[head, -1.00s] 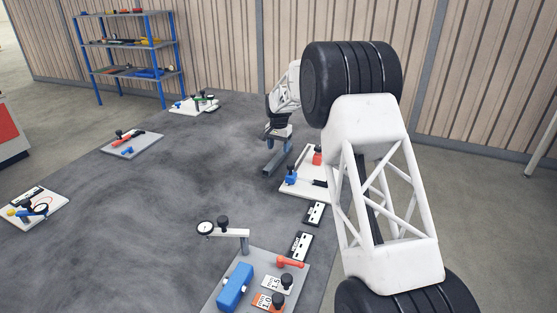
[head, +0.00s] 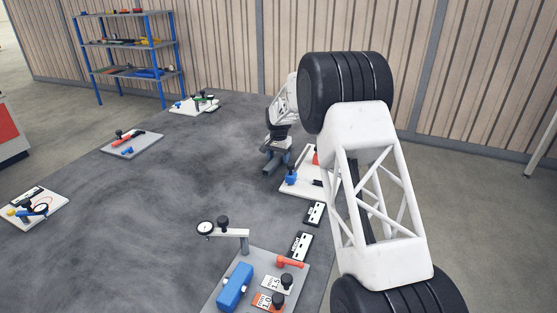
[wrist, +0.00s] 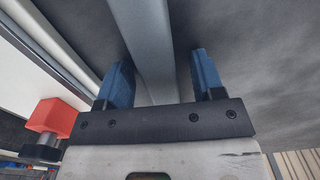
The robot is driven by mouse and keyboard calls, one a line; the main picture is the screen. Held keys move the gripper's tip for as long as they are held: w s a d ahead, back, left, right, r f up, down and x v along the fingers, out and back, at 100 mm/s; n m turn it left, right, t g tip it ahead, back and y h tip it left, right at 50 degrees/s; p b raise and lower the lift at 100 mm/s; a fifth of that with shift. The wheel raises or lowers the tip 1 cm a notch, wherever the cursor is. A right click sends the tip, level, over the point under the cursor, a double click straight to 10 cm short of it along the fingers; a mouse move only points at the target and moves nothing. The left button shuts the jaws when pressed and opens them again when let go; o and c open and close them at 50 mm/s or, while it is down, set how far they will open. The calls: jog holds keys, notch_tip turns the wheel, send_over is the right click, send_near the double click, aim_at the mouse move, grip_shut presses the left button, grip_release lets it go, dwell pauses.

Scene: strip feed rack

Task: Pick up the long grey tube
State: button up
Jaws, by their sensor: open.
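The long grey tube (wrist: 150,42) runs away from me in the wrist view, over the dark table top. My gripper (wrist: 162,60) is open, with one blue finger on each side of the tube. The tube's near part is hidden behind the gripper body, and I cannot tell whether either finger touches it. In the head view my gripper (head: 277,160) is low over the table, and only a short end of the tube (head: 270,171) shows beneath it.
A white board with a blue knob (head: 291,173) and a red block (wrist: 53,117) lies right beside my gripper. A grey plate with a blue block (head: 236,287) and a dial gauge (head: 206,228) stand nearer. The table's middle left (head: 130,210) is clear.

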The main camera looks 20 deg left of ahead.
aim_at(279, 156)
dwell(0.4)
grip_shut()
jog(key=shift+r, duration=0.1)
jog(key=shift+r, duration=4.95)
